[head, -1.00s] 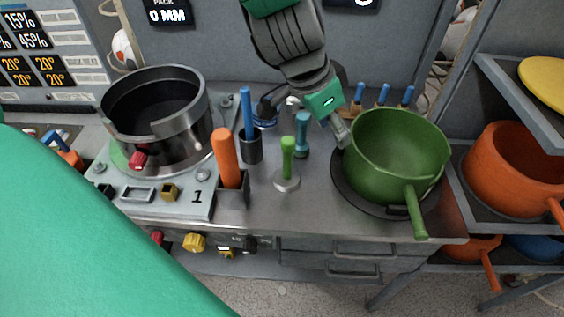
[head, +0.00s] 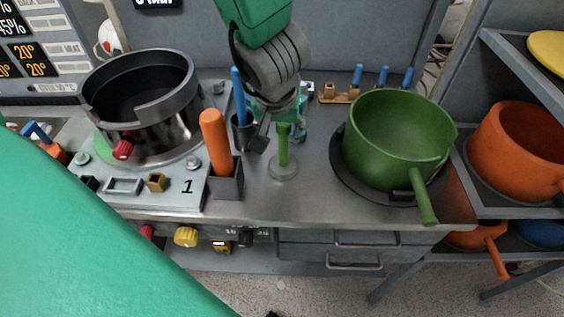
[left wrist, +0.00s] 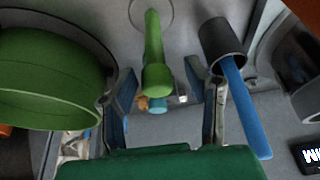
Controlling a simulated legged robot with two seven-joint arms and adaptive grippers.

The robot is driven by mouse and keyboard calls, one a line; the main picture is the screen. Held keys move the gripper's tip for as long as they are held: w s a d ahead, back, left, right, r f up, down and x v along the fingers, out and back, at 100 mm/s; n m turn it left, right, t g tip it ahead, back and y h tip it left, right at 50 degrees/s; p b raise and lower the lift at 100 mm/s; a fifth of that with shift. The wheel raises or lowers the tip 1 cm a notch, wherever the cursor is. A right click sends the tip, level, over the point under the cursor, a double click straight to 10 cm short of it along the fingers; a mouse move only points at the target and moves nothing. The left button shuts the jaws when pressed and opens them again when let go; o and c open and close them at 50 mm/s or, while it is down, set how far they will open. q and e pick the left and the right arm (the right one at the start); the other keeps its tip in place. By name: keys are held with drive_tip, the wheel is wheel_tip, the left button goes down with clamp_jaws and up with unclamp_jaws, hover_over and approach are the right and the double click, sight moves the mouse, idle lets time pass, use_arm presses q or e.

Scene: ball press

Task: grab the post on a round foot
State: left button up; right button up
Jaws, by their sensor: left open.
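The green post (head: 283,148) stands upright on a round grey foot (head: 284,168) on the metal worktop. My left gripper (head: 279,128) is open, over and behind the post's top. In the left wrist view, the green post (left wrist: 154,45) shows between the two spread fingers of the gripper (left wrist: 160,82); I see no finger closed on it. The round foot (left wrist: 143,12) is partly cut off at the top there. My right gripper is not in view.
A green pot (head: 395,145) stands on a dark round plate to the right. An orange handle (head: 215,140) in a square holder and a dark cup (left wrist: 222,38) with a blue stick (left wrist: 245,115) are close on the other side. Clear worktop (head: 310,205) lies in front.

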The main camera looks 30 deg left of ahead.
sight(285, 137)
use_arm(q)
drive_tip(key=shift+d+f, duration=0.25)
drive_tip(key=shift+f, duration=0.05)
drive_tip(key=shift+w+d+f+b, duration=0.1)
drive_tip(key=shift+f+b, duration=0.25)
drive_tip(key=shift+b, duration=0.15)
drive_tip(key=b+x, duration=0.1)
drive_tip(key=x, duration=0.1)
drive_tip(key=b+x, duration=0.1)
drive_tip(key=shift+d+f+b, duration=0.1)
drive_tip(key=shift+f+b, duration=0.25)
drive_tip(key=shift+w+f, duration=0.2)
drive_tip(key=shift+f, duration=0.05)
drive_tip(key=shift+a, duration=0.45)
drive_tip(key=shift+r, duration=0.1)
drive_tip(key=c, duration=1)
drive_tip(key=shift+d+r, duration=0.1)
drive_tip(key=shift+d, duration=0.25)
